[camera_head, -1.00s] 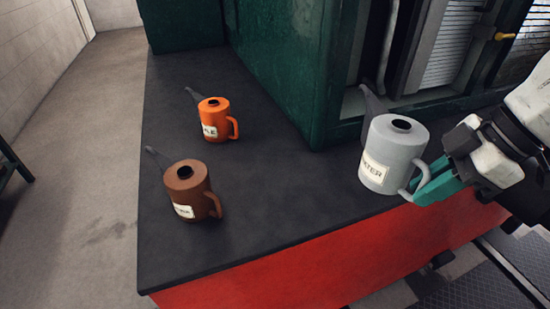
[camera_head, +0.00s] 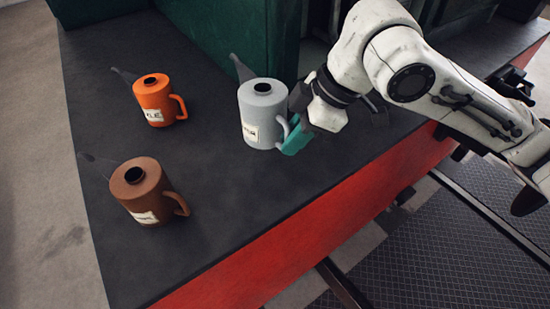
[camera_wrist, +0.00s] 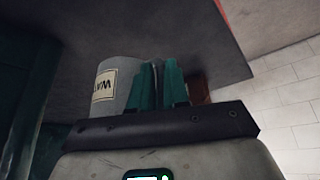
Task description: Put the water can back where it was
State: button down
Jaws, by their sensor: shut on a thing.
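The grey water can (camera_head: 262,108) is upright at the dark platform, to the right of the orange can, with its label partly hidden and its spout toward the back. My gripper (camera_head: 292,137) has its teal fingers shut on the can's handle at the right side. I cannot tell whether the can's base touches the surface.
An orange can (camera_head: 153,98) and a brown can (camera_head: 138,192) stand on the black platform (camera_head: 215,225) to the left. A green wall (camera_head: 235,40) rises close behind the water can. The platform's red front edge (camera_head: 270,260) drops to a patterned floor. The platform's front is clear.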

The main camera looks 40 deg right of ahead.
jog(key=x, duration=0.4)
jog(key=shift+w+a+r, duration=0.25)
jog(key=shift+w+a+f+b, duration=0.1)
jog(key=shift+f+b, duration=0.05)
jog(key=shift+f, duration=0.75)
jog(key=shift+w+a+f+b, duration=0.1)
jog(key=shift+f+b, duration=0.05)
jog(key=shift+f, duration=0.75)
jog(key=shift+f, duration=0.1)
jog(key=c, duration=1.1)
grip_release()
jog(key=shift+r, duration=0.25)
jog(key=p+v, duration=0.1)
jog(key=v, duration=1)
jog(key=shift+s+d+r, duration=0.2)
jog(key=shift+r, duration=0.1)
